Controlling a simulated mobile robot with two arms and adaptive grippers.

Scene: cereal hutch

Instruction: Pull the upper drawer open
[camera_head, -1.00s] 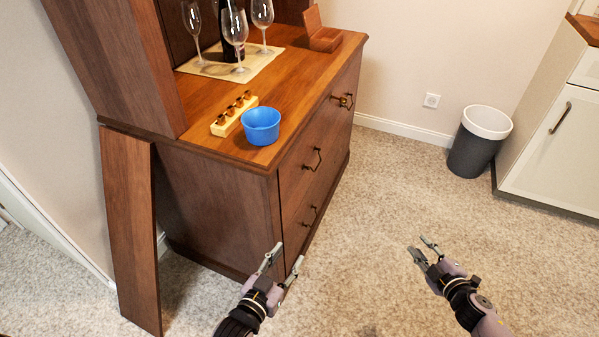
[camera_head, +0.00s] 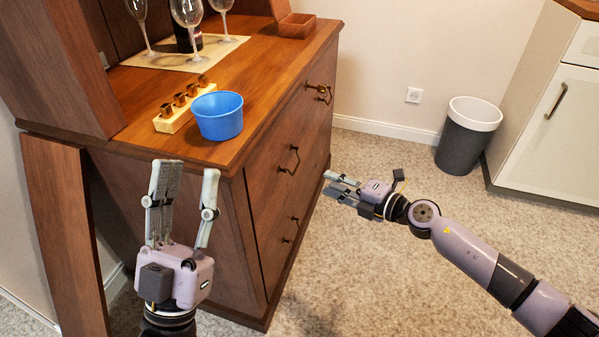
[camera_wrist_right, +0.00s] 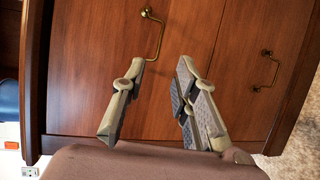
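The wooden hutch's upper drawer (camera_head: 268,185) looks shut, flush with the cabinet front. Its dark bent handle (camera_head: 290,160) also shows in the right wrist view (camera_wrist_right: 161,36), where the picture is turned sideways. The lower drawer handle (camera_head: 290,231) sits below it. My right gripper (camera_head: 330,184) is open and empty, pointing at the cabinet front from the right. In the right wrist view its spread fingers (camera_wrist_right: 162,66) show near the upper handle, with nothing between them. My left gripper (camera_head: 188,170) is open and empty, fingers up, in front of the cabinet's left side.
A blue bowl (camera_head: 218,115) stands near the counter's front edge, beside a small wooden holder (camera_head: 172,120). Wine glasses (camera_head: 188,20) and a bottle stand behind on a mat. A trash bin (camera_head: 461,140) stands at the right. The carpet (camera_head: 400,260) before the cabinet is largely clear.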

